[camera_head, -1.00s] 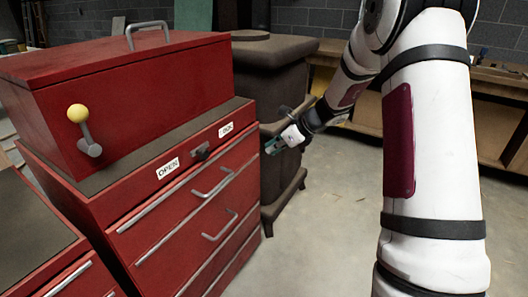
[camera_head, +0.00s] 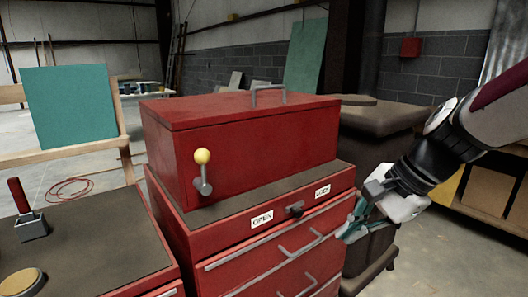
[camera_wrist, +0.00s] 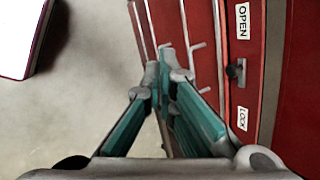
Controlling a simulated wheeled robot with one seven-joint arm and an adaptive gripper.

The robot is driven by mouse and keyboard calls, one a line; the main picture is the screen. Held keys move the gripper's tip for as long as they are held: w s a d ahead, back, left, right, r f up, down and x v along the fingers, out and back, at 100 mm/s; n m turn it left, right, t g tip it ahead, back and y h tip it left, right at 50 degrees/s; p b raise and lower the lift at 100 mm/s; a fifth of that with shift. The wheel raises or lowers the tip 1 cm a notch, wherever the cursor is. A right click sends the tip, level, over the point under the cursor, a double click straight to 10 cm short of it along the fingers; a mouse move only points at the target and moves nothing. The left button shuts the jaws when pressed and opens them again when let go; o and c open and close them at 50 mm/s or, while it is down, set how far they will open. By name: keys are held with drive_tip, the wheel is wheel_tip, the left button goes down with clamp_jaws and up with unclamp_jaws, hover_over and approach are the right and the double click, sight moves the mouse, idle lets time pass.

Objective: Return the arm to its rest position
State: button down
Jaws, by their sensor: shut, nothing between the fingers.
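My gripper (camera_head: 352,228) is shut and empty, with teal fingers. In the head view it is at the right, by the right front edge of the red tool chest (camera_head: 226,257). My white arm comes in from the right edge above it. In the wrist view the gripper's fingertips (camera_wrist: 168,64) come together, with the chest's drawer front and handles behind them. I cannot tell whether they touch the chest. The latch knob (camera_head: 295,208) sits between the OPEN and LOCK labels, and also shows in the wrist view (camera_wrist: 234,71).
A red lidded box (camera_head: 255,160) with a yellow-knobbed lever (camera_head: 203,170) stands on the chest. A dark stove-like body (camera_head: 382,125) stands behind my gripper. A dark-topped bench (camera_head: 95,245) is at left. Bare floor (camera_wrist: 80,110) lies beside the chest.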

drive_tip(key=s+d+n+g+h, duration=0.15)
drive_tip(key=s+n, duration=0.45)
drive_tip(key=s, duration=0.6)
drive_tip(key=s+d+n+h, duration=0.1)
drive_tip(key=s+n+h, duration=0.2)
drive_tip(key=s+n, duration=0.65)
wheel_tip(320, 180, up, 13)
drive_tip(key=s+m+t+p, duration=0.2)
drive_tip(key=p, duration=1)
drive_tip(key=shift+s+d+r+m+t+p, duration=0.15)
drive_tip(key=shift+d+r+m+t+p, duration=0.1)
drive_tip(key=shift+m+t+p, duration=0.1)
drive_tip(key=shift+f+h, duration=0.1)
drive_tip(key=shift+h, duration=0.15)
